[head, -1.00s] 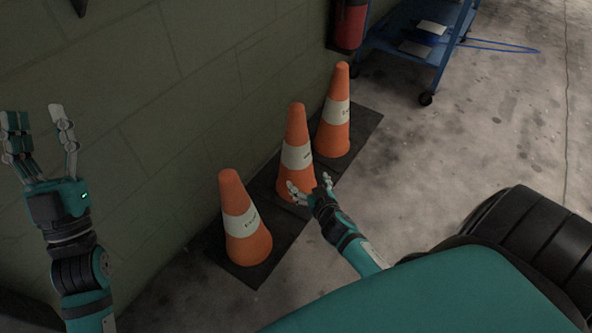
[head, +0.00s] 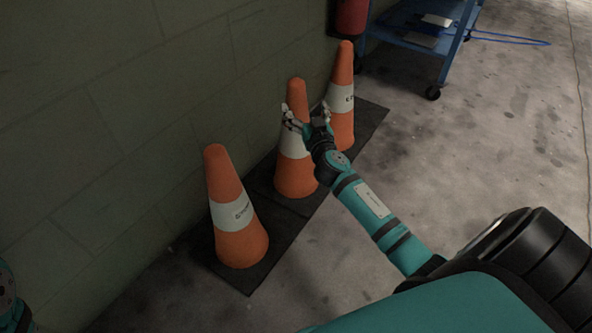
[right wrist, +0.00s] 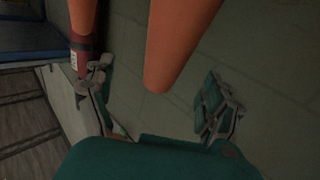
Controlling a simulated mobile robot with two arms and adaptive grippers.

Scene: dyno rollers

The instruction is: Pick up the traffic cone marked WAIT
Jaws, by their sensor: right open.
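Three orange cones with white bands stand upright in a row by the wall: a near cone (head: 240,246), a middle cone (head: 296,181) and a far cone (head: 345,62). The near and far bands carry dark lettering too small to read surely. My right gripper covers part of the middle cone's band, so its word is hidden. My right gripper (head: 306,106) is open at the middle cone's upper half. In the right wrist view, an orange cone (right wrist: 172,40) shows between the spread fingers (right wrist: 157,80), apparently apart from both. My left fingers are out of view.
The cones stand on a dark mat (head: 258,272) along the green block wall (head: 110,130). A blue cart (head: 425,45) and a red extinguisher (head: 351,16) are at the back. The concrete floor between is clear.

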